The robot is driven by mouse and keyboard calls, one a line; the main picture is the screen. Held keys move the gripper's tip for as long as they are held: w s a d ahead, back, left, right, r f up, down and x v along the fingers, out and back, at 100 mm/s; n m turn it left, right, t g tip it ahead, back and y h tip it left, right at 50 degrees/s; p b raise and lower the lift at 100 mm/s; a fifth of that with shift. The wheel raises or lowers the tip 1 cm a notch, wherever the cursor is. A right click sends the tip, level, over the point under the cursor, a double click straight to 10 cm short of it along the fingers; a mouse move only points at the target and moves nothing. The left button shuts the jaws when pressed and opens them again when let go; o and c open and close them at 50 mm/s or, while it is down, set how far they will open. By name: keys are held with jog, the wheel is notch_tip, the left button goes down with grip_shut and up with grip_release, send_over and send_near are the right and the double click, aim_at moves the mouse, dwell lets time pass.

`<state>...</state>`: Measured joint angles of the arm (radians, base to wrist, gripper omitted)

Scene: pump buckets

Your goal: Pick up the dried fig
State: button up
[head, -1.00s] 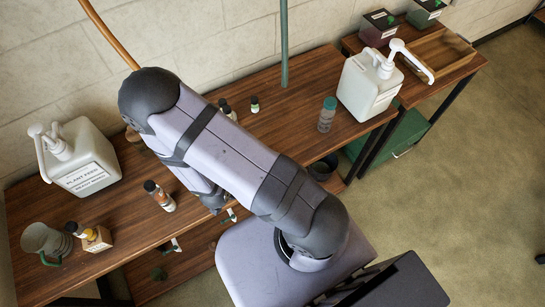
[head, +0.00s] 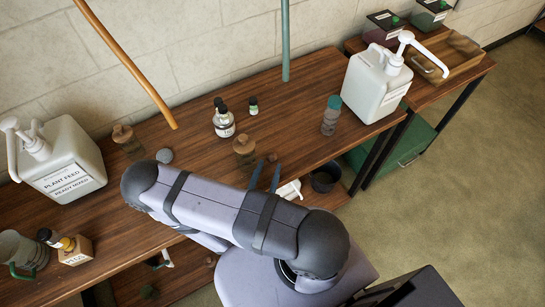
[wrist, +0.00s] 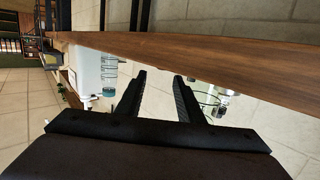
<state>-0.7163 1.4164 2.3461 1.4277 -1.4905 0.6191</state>
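A small brown lump (head: 272,157), which looks like the dried fig, lies on the wooden table in the head view, just right of a brown stoppered jar (head: 245,150). My gripper (head: 267,166) is at the table's front part, its two dark fingers pointing toward the lump from the near side. In the wrist view my gripper (wrist: 159,75) is open, with its fingers apart and nothing held between them. I cannot make out the fig in the wrist view. My arm covers part of the table's front.
White pump jugs stand at left (head: 62,160) and right (head: 376,87). A teal-capped bottle (head: 330,118) stands right of my gripper, and small dark-capped bottles (head: 223,120) stand behind. A dark pot (head: 325,175) is at the near right.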

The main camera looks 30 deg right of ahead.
aim_at(272, 157)
jog(key=shift+x, duration=0.75)
jog(key=shift+f+b+x, duration=0.25)
jog(key=shift+b+x, duration=0.3)
jog(key=shift+x, duration=2)
jog(key=shift+w+a, duration=0.1)
jog(key=shift+w, duration=0.05)
jog(key=c, duration=0.8)
